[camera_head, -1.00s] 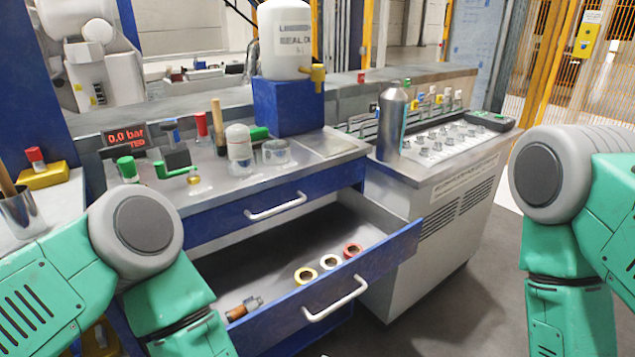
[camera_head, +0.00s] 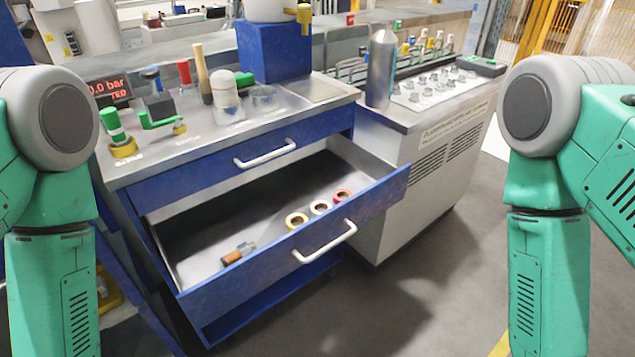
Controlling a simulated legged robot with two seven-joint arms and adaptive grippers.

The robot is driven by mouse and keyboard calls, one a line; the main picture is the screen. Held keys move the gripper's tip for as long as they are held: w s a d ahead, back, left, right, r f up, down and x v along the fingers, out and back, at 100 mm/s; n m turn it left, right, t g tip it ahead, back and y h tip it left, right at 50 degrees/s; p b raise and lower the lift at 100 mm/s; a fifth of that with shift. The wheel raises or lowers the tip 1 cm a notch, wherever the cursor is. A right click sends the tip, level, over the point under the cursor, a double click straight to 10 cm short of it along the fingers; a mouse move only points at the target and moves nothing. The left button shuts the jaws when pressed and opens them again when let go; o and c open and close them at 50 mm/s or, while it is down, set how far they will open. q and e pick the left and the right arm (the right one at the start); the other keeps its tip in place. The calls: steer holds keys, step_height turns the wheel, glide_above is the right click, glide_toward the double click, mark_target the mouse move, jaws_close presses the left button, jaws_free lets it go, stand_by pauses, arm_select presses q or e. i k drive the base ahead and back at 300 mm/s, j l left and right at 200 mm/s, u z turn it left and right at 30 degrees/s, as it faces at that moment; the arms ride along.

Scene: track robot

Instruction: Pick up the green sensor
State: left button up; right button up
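A small green-topped part (camera_head: 112,124) stands upright on a yellow base at the left end of the workbench top; it may be the green sensor. Beside it is a green-handled valve (camera_head: 158,118) with a brass fitting. I cannot tell for certain which green piece is the sensor. Both of my arms show only as green links at the left and right edges. Neither gripper is in view, and nothing is seen being held.
The blue workbench has an open lower drawer (camera_head: 290,262) with yellow, white and red tape rolls (camera_head: 320,207) and a small tool (camera_head: 238,254). Grey floor (camera_head: 425,285) is free in front.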

mark_target(110, 116)
steer(key=u, duration=1)
